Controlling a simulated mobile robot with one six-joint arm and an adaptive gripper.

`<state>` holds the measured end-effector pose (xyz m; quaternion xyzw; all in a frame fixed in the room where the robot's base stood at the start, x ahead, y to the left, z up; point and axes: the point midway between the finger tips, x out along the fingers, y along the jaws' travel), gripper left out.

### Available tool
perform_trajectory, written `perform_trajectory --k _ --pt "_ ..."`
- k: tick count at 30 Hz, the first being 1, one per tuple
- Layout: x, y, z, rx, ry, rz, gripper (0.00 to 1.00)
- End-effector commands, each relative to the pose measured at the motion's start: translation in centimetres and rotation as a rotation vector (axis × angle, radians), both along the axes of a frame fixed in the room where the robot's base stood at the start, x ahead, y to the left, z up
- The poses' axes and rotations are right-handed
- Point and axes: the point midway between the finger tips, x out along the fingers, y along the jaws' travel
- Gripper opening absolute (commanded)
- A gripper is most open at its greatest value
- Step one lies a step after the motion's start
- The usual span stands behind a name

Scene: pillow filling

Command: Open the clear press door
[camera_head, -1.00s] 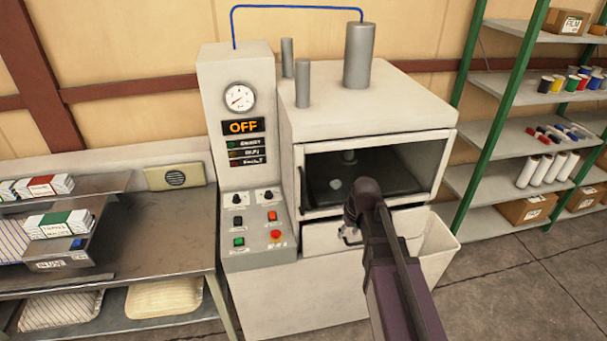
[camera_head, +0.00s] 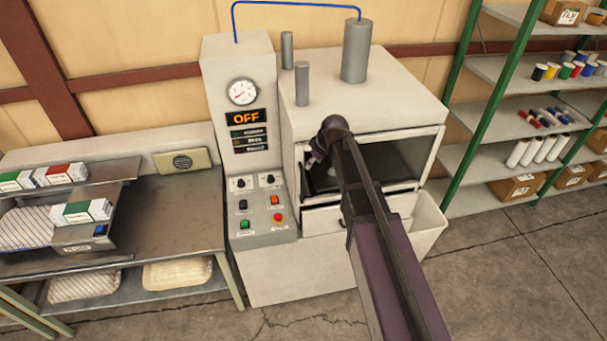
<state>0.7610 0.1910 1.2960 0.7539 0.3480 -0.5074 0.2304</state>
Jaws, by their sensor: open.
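The press (camera_head: 390,103) is a cream cabinet with a clear front door (camera_head: 402,160) in a pale frame. The door looks shut, and a dark inside shows through the pane. A thin dark upright handle (camera_head: 298,178) runs along the door's left edge. My gripper (camera_head: 311,164) is at the upper left of the door, just right of the handle in the picture. It is open, small and partly hidden by my wrist. I cannot tell whether it touches the handle. My arm covers the middle of the door.
The control column (camera_head: 233,75) reads OFF and has a panel of buttons (camera_head: 262,212) left of the door. A cream bin (camera_head: 428,226) hangs at the press's lower right. A bench (camera_head: 165,215) stands left, green-posted shelves (camera_head: 500,75) right. The floor in front is clear.

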Motion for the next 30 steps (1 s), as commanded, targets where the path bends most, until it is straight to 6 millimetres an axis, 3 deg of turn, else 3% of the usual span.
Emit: perform_trajectory --k 17,30 --pt "0.2 0.3 0.1 0.001 -0.005 0.009 0.54" --pt "0.8 1.0 -2.2 0.002 -0.004 0.008 0.54"
